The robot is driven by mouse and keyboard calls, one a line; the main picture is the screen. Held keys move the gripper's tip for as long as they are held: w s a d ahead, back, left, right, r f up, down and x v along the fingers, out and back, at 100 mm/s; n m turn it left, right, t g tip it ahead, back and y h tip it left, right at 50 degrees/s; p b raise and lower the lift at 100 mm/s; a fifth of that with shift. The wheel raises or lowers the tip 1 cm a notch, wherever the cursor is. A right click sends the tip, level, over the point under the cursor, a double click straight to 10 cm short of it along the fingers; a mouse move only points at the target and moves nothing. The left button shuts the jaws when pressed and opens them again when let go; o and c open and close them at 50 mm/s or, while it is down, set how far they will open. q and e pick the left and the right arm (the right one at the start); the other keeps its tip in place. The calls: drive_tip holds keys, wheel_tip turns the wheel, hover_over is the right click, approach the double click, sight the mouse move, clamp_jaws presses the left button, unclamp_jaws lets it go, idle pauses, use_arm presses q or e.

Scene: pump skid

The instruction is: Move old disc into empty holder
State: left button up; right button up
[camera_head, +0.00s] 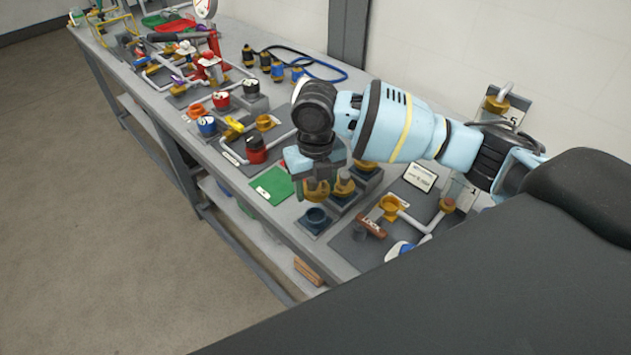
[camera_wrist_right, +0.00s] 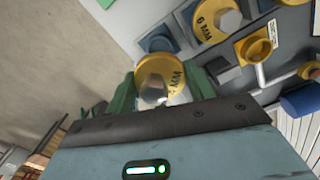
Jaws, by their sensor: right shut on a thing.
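My right gripper (camera_head: 316,178) points down over the bench. It is shut on a brass-yellow disc (camera_head: 315,190) with a metal knob; in the right wrist view the disc (camera_wrist_right: 163,72) sits between the green fingers, with part of an "MM" marking showing. An empty dark blue holder (camera_head: 316,219) on a grey base is close by, just nearer the bench's front edge in the head view. The holder also shows in the right wrist view (camera_wrist_right: 160,40), a little apart from the held disc. My left gripper is not in view.
A brass disc marked 6 MM (camera_wrist_right: 217,18) stands close beside the held one. A green mat (camera_head: 272,186) lies left, with several valves and gauges beyond.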

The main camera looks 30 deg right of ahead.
drive_tip(key=shift+f, duration=2.4)
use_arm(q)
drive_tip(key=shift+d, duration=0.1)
